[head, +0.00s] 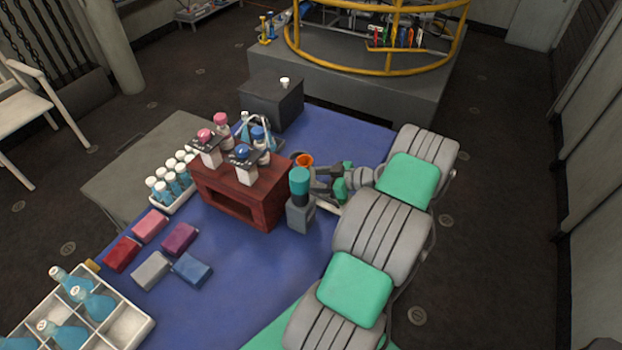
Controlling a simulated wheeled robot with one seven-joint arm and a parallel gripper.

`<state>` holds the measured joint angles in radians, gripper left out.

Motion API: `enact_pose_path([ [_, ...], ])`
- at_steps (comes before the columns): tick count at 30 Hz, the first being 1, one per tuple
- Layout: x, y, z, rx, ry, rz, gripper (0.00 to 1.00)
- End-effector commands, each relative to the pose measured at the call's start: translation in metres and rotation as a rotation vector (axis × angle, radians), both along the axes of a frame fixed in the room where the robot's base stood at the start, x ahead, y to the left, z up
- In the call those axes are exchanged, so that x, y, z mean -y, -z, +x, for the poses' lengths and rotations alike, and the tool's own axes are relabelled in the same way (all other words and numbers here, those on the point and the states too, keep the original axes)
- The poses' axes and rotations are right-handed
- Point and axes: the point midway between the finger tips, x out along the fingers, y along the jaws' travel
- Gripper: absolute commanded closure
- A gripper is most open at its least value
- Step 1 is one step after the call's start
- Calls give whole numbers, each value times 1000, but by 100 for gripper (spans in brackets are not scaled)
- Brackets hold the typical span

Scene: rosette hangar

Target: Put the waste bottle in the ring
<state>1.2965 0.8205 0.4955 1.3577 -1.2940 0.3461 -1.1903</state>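My gripper (326,184) is at the right of the blue-topped table, beside a dark bottle-like thing with a teal top (300,182) on a grey block. I cannot tell whether the fingers touch it, or whether they are open or shut. An orange round rim (304,160), possibly the ring, shows just behind the teal top; its lower part is hidden. No bottle is clearly marked as waste. Pink-capped (205,150) and blue-capped bottles (242,160) stand at the dark red wooden stand (240,191), and more stand behind it.
A white rack of small bottles (173,200) stands left of the stand. Several coloured blocks (180,238) lie in front. A white crate with blue flasks (122,327) is at the lower left. A dark box (271,108) stands behind. Blue table top (232,290) is bare at front centre.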

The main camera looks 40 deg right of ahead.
Motion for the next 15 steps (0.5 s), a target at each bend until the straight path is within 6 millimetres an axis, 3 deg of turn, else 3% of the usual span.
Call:
enact_pose_path([
  [14,0,7,0,1,-1,-2,95],
  [15,0,5,0,1,-1,-2,42],
])
